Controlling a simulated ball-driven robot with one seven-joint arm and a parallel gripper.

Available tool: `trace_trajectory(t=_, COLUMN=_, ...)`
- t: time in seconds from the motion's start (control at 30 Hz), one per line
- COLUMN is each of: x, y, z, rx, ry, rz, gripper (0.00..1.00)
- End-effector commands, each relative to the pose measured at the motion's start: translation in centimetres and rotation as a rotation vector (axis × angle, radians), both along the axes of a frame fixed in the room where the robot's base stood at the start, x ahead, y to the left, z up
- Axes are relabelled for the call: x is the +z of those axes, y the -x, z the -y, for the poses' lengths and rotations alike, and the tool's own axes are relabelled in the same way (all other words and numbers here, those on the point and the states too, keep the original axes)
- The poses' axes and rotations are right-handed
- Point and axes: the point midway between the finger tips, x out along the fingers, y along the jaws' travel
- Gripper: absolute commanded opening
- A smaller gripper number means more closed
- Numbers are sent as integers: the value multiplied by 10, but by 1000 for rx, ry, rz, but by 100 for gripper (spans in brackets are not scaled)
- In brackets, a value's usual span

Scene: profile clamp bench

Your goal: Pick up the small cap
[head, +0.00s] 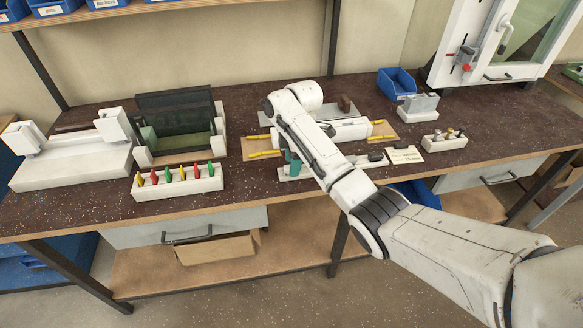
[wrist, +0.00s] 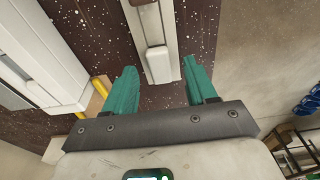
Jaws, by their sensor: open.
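My gripper (wrist: 160,66) is open in the wrist view, with its two teal fingers spread and nothing held. A small grey piece with a rounded end (wrist: 158,64) sits on a pale rail (wrist: 152,27) between the fingers, apart from both. It looks like the small cap, but I cannot tell for certain. In the head view my gripper (head: 291,163) is low over the left part of the white rail (head: 318,171), partly hidden by my arm.
A white rack of coloured pegs (head: 178,184) and a dark-screened fixture (head: 180,125) stand left.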

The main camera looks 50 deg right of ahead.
Motion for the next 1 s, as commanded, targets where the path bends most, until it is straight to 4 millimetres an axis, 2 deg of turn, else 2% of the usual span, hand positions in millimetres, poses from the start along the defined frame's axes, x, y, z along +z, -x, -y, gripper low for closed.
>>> trace_trajectory(t=0.1, x=-9, y=0, z=-1, rx=1, ry=1, rz=0, gripper=56)
trace_trajectory(t=0.33, x=-10, y=-1, z=-1, rx=1, ry=1, rz=1, gripper=56)
trace_trajectory(t=0.9, x=-10, y=-1, z=-1, rx=0, ry=1, rz=1, gripper=3)
trace_trajectory(t=1.0, x=-10, y=-1, z=-1, rx=0, ry=1, rz=1, gripper=0)
